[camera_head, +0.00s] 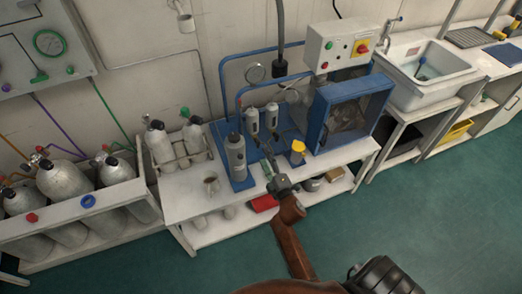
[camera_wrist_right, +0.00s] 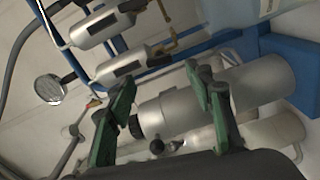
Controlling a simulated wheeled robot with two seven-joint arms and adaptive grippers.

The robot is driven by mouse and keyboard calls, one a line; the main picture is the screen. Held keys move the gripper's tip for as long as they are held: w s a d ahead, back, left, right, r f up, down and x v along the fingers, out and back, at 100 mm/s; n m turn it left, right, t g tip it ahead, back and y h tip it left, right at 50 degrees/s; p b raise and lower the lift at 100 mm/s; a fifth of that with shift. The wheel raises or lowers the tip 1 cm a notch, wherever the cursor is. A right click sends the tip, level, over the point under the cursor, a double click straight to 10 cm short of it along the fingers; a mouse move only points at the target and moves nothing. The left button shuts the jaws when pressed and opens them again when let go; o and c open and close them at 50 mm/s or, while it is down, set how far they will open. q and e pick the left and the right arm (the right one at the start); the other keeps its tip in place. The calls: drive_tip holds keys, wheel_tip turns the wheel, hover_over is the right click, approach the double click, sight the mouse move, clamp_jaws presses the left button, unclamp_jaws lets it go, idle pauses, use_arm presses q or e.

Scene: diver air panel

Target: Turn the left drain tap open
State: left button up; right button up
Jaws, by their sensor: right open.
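Two grey filter bowls hang side by side on the blue panel, the left one (camera_head: 252,121) and the right one (camera_head: 272,115). In the wrist view, which is turned, the left bowl (camera_wrist_right: 125,67) lies below the other (camera_wrist_right: 103,28). My right gripper (camera_head: 268,166) is just below and in front of the bowls. In the wrist view its green fingers (camera_wrist_right: 160,79) are apart, with no tap between them. My left gripper is out of view.
A grey cylinder (camera_head: 236,160) stands close left of my right gripper and shows large behind its fingers in the wrist view (camera_wrist_right: 262,88). A yellow-topped item (camera_head: 298,149) and a blue box (camera_head: 349,112) stand to the right. A metal mug (camera_head: 211,186) is on the bench.

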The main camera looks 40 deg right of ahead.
drive_tip(key=shift+v, duration=1.6)
